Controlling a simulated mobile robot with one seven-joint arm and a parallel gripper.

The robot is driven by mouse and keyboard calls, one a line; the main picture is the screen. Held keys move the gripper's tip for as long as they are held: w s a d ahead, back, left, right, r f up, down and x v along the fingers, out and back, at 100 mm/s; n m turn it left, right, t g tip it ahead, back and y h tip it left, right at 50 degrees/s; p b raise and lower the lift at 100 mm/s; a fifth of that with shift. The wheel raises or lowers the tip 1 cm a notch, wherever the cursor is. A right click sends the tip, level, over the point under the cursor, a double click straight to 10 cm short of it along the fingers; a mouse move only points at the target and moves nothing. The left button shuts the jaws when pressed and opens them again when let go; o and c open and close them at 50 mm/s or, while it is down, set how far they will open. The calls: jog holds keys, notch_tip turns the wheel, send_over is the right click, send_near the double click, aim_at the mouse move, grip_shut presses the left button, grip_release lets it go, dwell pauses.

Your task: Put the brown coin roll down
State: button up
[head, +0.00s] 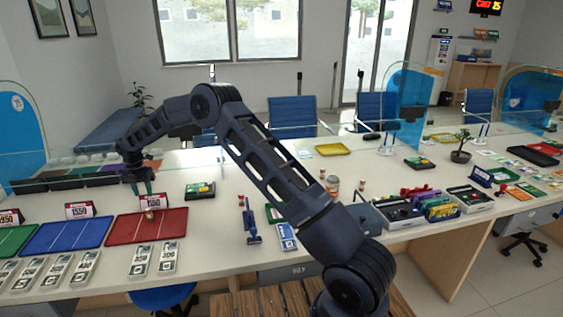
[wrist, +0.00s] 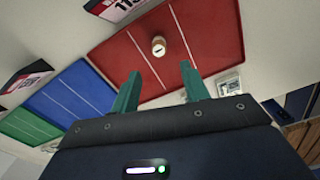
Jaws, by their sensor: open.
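The brown coin roll (wrist: 158,46) stands upright on the red mat (wrist: 200,35), near its middle. In the head view the roll (head: 150,215) shows small on the red mat (head: 122,230), just below my gripper. My gripper (head: 146,192) is open, with green fingers pointing down over the mat. In the wrist view the two fingertips of my gripper (wrist: 160,69) are spread apart, and the roll shows beyond the gap between them, held by neither. The exact height of the fingers above the mat is hard to tell.
A blue mat (head: 67,236) and a green mat (head: 14,240) lie left of the red one. Number signs (head: 150,201) stand behind the mats. Banknote trays (head: 167,258) line the front edge. A low glass screen (head: 80,170) runs behind.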

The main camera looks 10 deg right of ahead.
jog(key=s+d+r+m+t, duration=0.2)
jog(key=d+r+m, duration=0.8)
jog(key=d+r, duration=1.45)
jog(key=s+d+r+m, duration=0.4)
jog(key=s+d, duration=0.2)
jog(key=d, duration=0.4)
jog(key=s+d+r+m, duration=0.4)
jog(key=s+d, duration=0.1)
jog(key=d, duration=0.5)
jog(key=s+d+f+m+t, duration=0.1)
jog(key=s+d+m, duration=0.4)
jog(key=s, duration=0.4)
jog(key=s+d+f+m, duration=0.2)
jog(key=s+d+m, duration=0.3)
jog(key=s+d, duration=0.2)
jog(key=s+d+f+m+t, duration=0.1)
jog(key=s+d+m, duration=0.4)
jog(key=s, duration=0.6)
jog(key=shift+s+d+f+t, duration=0.15)
jog(key=shift+d+f+t, duration=0.2)
jog(key=shift+d, duration=0.45)
